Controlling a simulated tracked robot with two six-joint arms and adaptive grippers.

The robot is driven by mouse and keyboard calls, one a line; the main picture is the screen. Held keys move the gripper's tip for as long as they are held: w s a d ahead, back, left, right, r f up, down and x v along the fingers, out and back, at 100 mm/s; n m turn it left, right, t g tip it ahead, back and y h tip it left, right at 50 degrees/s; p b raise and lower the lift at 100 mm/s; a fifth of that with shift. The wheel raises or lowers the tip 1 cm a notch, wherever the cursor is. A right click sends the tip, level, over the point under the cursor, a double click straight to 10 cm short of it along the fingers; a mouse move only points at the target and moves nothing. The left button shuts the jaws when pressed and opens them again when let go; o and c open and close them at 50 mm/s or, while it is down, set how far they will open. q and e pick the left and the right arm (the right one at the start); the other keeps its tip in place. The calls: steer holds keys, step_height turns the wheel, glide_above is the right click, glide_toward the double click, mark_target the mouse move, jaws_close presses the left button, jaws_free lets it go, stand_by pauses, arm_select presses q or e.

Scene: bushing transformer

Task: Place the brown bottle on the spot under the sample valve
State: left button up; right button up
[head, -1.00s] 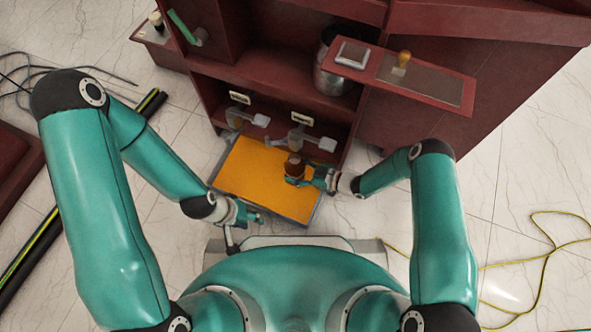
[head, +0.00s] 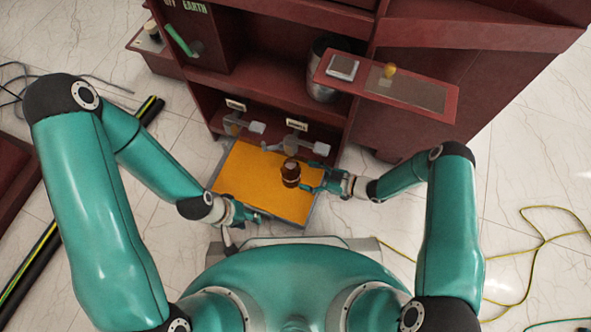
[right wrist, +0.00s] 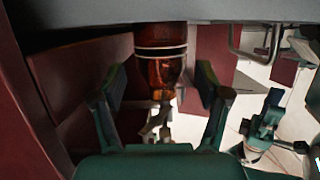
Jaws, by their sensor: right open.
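The brown bottle (head: 291,173) stands on the yellow-orange tray surface (head: 245,182), near the front of the right valve (head: 285,146). A second valve (head: 245,126) sits to the left; both have small labels above them, too small to read surely. My right gripper (head: 311,175) is open just right of the bottle. In the right wrist view, the amber bottle (right wrist: 161,65) shows beyond and between the spread fingers (right wrist: 160,92), apart from them; its top is cut off by a grey edge. My left gripper (head: 250,215) is over the tray's front left edge; its jaws are unclear.
A dark red cabinet (head: 265,75) stands behind the tray. Its shelf (head: 440,103) juts out at right above my right arm, holding a square dish and a yellow-topped item. A metal canister (head: 322,75) stands behind it. A yellow cable (head: 530,250) lies on the right floor.

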steer(key=p+v, duration=0.1)
steer(key=v, duration=0.4)
steer(key=shift+s+d+r, duration=0.1)
steer(key=shift+d, duration=0.2)
